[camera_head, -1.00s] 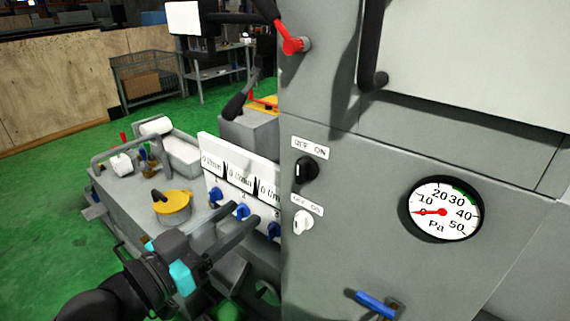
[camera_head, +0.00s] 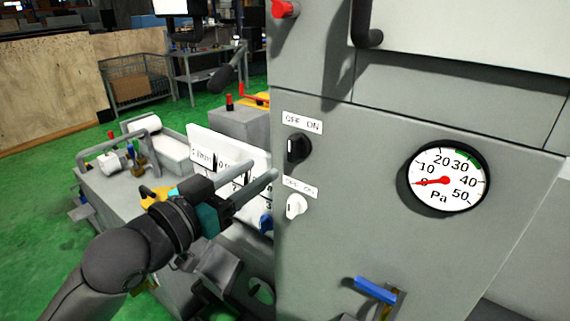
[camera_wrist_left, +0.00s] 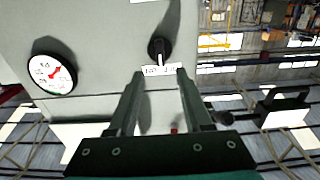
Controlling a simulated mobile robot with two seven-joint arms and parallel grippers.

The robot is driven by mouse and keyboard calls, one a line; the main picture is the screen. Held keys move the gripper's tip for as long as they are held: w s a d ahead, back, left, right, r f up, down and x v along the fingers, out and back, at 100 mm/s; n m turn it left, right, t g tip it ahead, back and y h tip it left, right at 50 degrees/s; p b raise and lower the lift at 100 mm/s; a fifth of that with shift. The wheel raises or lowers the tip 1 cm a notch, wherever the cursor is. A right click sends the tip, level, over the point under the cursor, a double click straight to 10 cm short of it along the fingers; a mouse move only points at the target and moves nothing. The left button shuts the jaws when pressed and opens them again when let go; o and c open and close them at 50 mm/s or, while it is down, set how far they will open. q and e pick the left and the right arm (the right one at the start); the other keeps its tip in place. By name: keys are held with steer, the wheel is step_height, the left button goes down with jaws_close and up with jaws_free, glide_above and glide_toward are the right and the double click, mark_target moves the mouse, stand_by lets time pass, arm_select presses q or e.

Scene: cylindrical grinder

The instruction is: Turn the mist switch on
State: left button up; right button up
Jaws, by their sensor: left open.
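Two rotary switches sit on the left part of the grey machine panel, each under an OFF/ON label. The upper is a black knob (camera_head: 298,148); the lower is a white knob (camera_head: 296,206). I cannot tell which one is the mist switch. My left gripper (camera_head: 261,170) is open and empty, with its fingers just left of the knobs and apart from them. In the left wrist view the black knob (camera_wrist_left: 158,47) and its label lie ahead, between and beyond the open fingertips (camera_wrist_left: 160,72). The white knob is out of that view. My right gripper is not in view.
A pressure gauge (camera_head: 445,179) and a blue lever (camera_head: 375,290) are right of the switches. A dark handle (camera_head: 366,30) and red knob (camera_head: 285,9) are above. A white flowmeter board (camera_head: 210,150) with blue valves stands behind my left gripper.

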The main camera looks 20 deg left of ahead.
mark_target(290, 150)
arm_select(q)
steer(key=x, duration=0.7)
steer(key=shift+b, duration=0.4)
steer(key=shift+x, duration=0.8)
jaws_close()
